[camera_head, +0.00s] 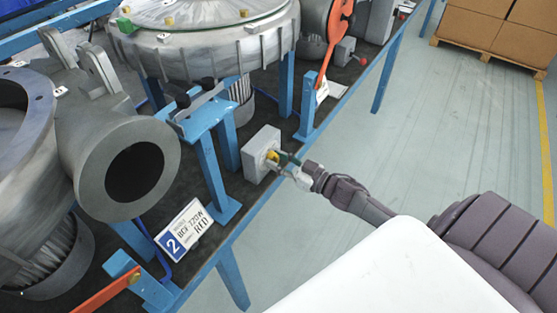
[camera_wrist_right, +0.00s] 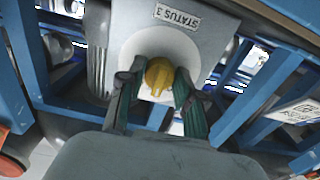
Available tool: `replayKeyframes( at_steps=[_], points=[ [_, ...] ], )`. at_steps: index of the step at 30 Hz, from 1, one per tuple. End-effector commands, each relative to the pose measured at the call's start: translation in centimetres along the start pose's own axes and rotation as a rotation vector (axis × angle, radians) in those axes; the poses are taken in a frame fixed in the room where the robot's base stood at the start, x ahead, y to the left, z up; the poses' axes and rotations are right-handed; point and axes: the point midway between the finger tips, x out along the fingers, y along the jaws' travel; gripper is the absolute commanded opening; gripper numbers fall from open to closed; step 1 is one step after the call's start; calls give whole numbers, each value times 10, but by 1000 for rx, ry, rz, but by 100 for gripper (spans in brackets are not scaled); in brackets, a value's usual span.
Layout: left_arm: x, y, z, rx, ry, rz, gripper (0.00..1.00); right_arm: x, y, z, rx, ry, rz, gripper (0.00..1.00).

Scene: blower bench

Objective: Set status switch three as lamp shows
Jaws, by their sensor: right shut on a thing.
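The status switch three is a grey box (camera_head: 259,150) on the bench's front edge, with a yellow knob (camera_head: 272,155) on its face. In the right wrist view the box (camera_wrist_right: 215,40) carries the label "STATUS 3" (camera_wrist_right: 177,16), and the yellow knob (camera_wrist_right: 158,76) sits on a white round plate. My right gripper (camera_head: 284,160) is at the box's front, its green-padded fingers (camera_wrist_right: 178,90) shut on the knob, one on each side. No status lamp can be made out for certain in either view. My left gripper is not in view.
A sign reading "2" and "RED" (camera_head: 184,230) stands on the bench left of the box. Large grey blower housings (camera_head: 120,160) and blue frames (camera_head: 206,165) stand behind and beside it. An orange lever (camera_head: 334,35) is farther back.

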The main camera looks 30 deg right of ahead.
Motion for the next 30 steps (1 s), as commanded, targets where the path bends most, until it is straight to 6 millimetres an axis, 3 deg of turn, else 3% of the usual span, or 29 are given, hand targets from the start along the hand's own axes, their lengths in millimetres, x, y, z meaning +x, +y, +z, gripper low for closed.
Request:
replayKeyframes(
  at_steps=[8, 30],
  points=[
    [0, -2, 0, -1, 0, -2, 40, 0, 0, 0, -114, 1, -1, 0],
    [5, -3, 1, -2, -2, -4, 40, 0, 1, 0, -680, 1, -1, 0]
  ],
)
